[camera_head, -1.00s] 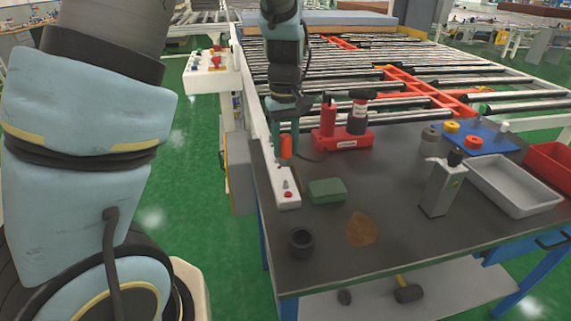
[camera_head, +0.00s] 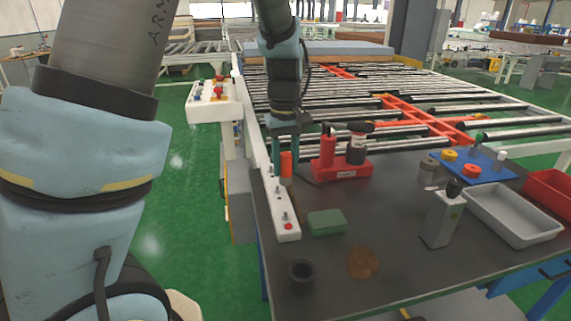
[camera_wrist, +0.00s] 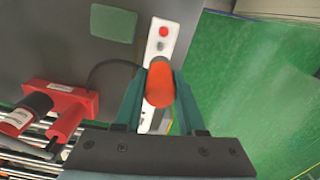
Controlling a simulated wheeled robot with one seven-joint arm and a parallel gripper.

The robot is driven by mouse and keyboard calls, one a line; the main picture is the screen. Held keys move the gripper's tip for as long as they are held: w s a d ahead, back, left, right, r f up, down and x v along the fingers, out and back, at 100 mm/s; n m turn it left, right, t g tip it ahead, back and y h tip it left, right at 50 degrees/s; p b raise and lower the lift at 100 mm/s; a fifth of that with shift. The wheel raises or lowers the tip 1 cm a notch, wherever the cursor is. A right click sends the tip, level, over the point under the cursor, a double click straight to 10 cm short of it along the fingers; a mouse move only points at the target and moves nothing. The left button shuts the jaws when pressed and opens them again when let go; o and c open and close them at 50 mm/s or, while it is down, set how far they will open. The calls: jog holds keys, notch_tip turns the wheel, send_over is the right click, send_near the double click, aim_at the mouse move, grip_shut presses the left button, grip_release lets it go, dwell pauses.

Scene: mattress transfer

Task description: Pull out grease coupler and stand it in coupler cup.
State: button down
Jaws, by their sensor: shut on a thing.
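My gripper (camera_head: 286,155) is shut on an orange-red cylinder, the grease coupler (camera_head: 286,164), above the far part of a white block. The coupler also shows between the two teal fingers in the wrist view (camera_wrist: 160,85). The white block (camera_head: 283,208) has short grey pegs and a red button at its near end. The coupler hides part of the block in the wrist view, and I cannot tell if its lower end is clear of the block. The dark round coupler cup (camera_head: 301,275) stands open and upright near the table's front left.
A green pad (camera_head: 326,222) and a brown patch (camera_head: 363,263) lie right of the block. A red stand (camera_head: 340,168) with tools is close to my gripper's right. A grey box-like stand (camera_head: 441,218) and grey tray (camera_head: 510,216) are farther right. Table is clear around the cup.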

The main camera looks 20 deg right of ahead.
jog(key=shift+r+p, duration=2.55)
jog(key=shift+r, duration=0.45)
